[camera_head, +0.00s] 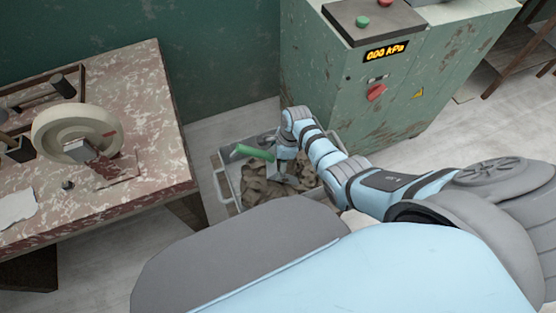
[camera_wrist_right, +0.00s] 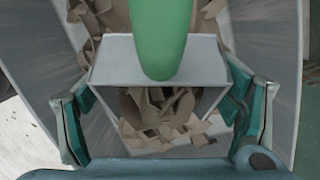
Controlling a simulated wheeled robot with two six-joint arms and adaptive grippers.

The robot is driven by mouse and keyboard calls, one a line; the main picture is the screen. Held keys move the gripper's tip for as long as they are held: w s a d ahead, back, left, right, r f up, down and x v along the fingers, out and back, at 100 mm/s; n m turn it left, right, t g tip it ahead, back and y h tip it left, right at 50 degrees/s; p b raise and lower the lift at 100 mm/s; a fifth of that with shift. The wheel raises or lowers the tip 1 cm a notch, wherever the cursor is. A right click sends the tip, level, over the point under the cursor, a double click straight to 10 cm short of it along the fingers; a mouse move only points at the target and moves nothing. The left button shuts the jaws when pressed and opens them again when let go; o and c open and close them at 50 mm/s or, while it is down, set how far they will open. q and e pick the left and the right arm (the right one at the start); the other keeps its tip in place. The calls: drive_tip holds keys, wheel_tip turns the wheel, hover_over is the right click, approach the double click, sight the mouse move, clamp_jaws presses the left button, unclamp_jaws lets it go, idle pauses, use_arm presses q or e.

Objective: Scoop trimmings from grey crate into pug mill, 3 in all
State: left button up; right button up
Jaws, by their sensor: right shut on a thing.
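The grey crate (camera_head: 228,188) stands on the floor between the table and the green machine, holding beige-brown clay trimmings (camera_head: 256,188). The scoop has a green handle (camera_head: 254,152) and a grey metal pan (camera_wrist_right: 112,65). My right gripper (camera_head: 284,168) reaches down into the crate and is shut on the scoop, with a teal finger at each side of the pan in the wrist view. Trimmings (camera_wrist_right: 160,108) show at the pan; I cannot tell how many lie in it or beneath it. The green machine with a kPa display (camera_head: 385,52) appears to be the pug mill. My left gripper is out of view.
A worn table (camera_head: 150,110) at the left carries a round cream wheel-like thing (camera_head: 75,128), tools and a pale sheet (camera_head: 15,207). The machine's front stands close behind the crate, with a red knob (camera_head: 376,92). Floor is bare at the lower left.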

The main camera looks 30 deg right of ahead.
drive_tip(key=shift+r, duration=0.1)
wheel_tip(320, 180, up, 5)
drive_tip(key=h+p, duration=0.2)
drive_tip(key=p, duration=0.2)
drive_tip(key=shift+g+p, duration=0.35)
drive_tip(key=shift+g, duration=0.05)
wheel_tip(320, 180, up, 7)
drive_tip(key=g+h+p, duration=0.1)
drive_tip(key=h, duration=0.3)
drive_tip(key=shift+g, duration=0.4)
